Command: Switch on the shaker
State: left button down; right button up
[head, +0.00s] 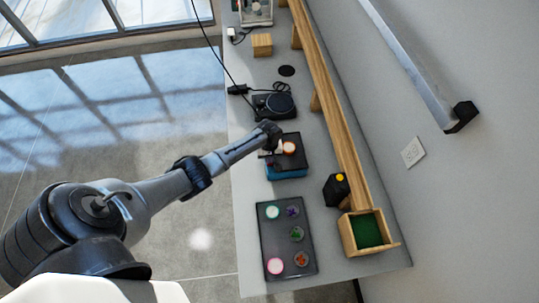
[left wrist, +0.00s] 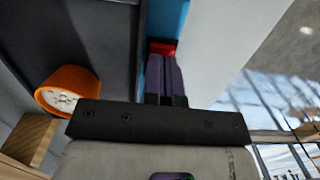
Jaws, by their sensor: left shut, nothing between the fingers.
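The shaker (head: 287,173) stands on the bench, with a blue body and a dark flat top. An orange-rimmed round piece with a white face (head: 289,147) sits on the top; it also shows at the left of the left wrist view (left wrist: 68,92). In the left wrist view a red switch (left wrist: 163,47) sits on the shaker's blue side (left wrist: 166,16). My left gripper (head: 268,153) is shut and empty beside the shaker. Its fingertips (left wrist: 164,60) are at the red switch; I cannot tell if they touch it. My right gripper is not in view.
A dark tray (head: 269,240) with several coloured pieces lies nearer on the bench. A black device with a round plate (head: 275,105) stands beyond the shaker. A wooden box with a green inside (head: 349,236) and a black container (head: 336,192) stand to the right.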

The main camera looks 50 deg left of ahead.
pick_arm(q)
jog(key=r+p, duration=0.2)
jog(key=r, duration=0.1)
jog(key=a+r+p, duration=0.1)
jog(key=shift+w+r, duration=0.35)
jog(key=shift+w, duration=0.05)
notch_tip(320, 180, up, 9)
jog(key=shift+w+a, duration=0.15)
jog(key=shift+a, duration=0.15)
